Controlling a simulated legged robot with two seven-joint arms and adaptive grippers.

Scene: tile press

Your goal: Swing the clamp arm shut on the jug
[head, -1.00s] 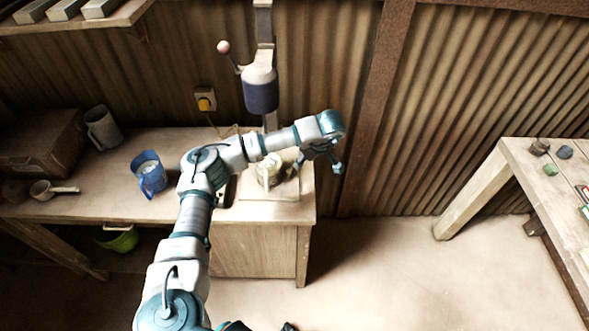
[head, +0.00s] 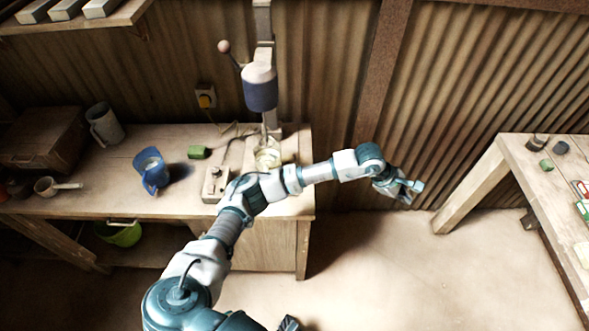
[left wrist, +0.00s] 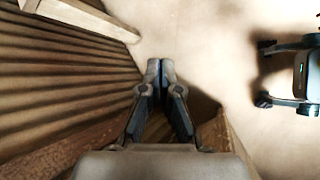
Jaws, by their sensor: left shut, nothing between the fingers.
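A pale, yellowish vessel, perhaps the jug (head: 267,157), stands on the bench under the press, partly hidden by my left arm. I cannot make out a clamp arm beside it. A blue jug (head: 151,171) and a grey jug (head: 103,125) stand further left on the bench. My left gripper (head: 412,190) is right of the bench, in front of the corrugated wall and well apart from the pale vessel. In the left wrist view its fingers (left wrist: 160,68) are together with nothing between them.
The press (head: 260,88) with a ball-ended lever stands at the bench's back. A grey box with knobs (head: 214,184) and a green block (head: 199,152) lie on the bench (head: 110,200). Another table (head: 520,165) stands right. Open floor (head: 390,270) lies between.

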